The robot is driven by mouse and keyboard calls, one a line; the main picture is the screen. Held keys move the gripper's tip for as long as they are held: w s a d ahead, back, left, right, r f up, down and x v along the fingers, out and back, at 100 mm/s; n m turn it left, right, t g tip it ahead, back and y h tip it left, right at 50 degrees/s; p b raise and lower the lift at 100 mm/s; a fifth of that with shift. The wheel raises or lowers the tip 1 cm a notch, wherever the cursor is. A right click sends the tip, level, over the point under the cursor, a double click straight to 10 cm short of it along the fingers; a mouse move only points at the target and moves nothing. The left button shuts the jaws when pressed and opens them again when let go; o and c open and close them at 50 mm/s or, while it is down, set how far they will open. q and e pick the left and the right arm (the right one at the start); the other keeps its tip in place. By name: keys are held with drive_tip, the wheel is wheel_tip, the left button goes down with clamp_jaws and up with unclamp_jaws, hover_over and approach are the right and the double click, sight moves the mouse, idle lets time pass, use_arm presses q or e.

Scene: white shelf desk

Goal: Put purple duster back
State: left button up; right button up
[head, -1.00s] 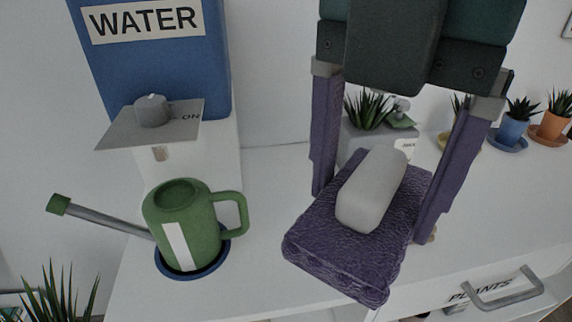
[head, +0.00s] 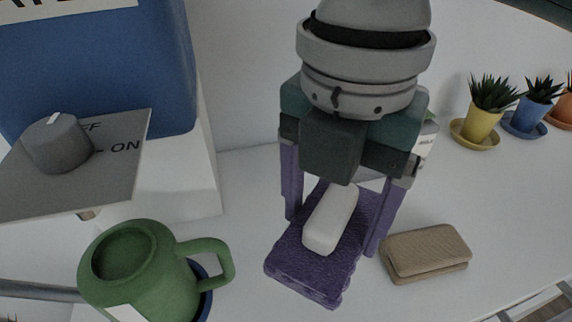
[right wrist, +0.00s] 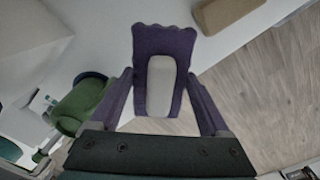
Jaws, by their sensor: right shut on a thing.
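The purple duster (head: 292,262) has a textured purple pad and a pale grey handle block on top. It is between the purple fingers of my right gripper (head: 332,225), which is shut on it. In the right wrist view the duster (right wrist: 180,40) shows between both fingers of the gripper (right wrist: 160,104). It is over the white desk top; I cannot tell whether its underside touches the surface. My left gripper is not in view.
A brown block (head: 426,253) lies on the desk just right of the duster. Potted plants (head: 482,118) line the back right.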

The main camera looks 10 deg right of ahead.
wheel_tip(320, 180, down, 10)
drive_tip(key=shift+f+b, duration=0.1)
drive_tip(key=shift+b, duration=1.05)
drive_tip(key=o, duration=1)
